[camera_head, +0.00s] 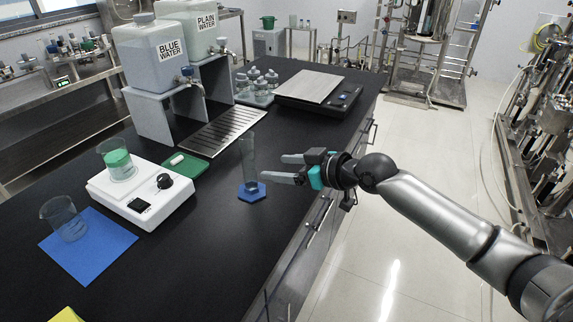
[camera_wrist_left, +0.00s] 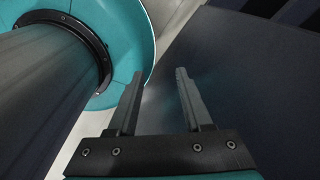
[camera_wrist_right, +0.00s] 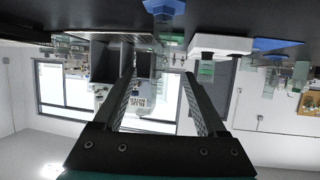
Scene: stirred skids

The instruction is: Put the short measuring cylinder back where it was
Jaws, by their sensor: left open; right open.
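A clear measuring cylinder (camera_head: 248,155) with a blue hexagonal base (camera_head: 251,192) stands upright on the black bench near its right edge. I cannot tell from its size alone whether it is the short one. My right gripper (camera_head: 281,168) is open and empty just right of it, fingers pointing at it and apart from it. In the right wrist view, which is upside down, the blue base (camera_wrist_right: 165,7) shows at the top, beyond the open fingers. My left gripper (camera_wrist_left: 158,76) is open and empty, seen only in its own wrist view, beside a dark surface.
Left of the cylinder are a green tray (camera_head: 185,163) with a white stir bar, a white stirrer (camera_head: 160,205) with a beaker of green contents, and a beaker (camera_head: 65,217) on a blue mat. Behind are a drip grate (camera_head: 225,130), bottles, a scale (camera_head: 318,92) and water tanks.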

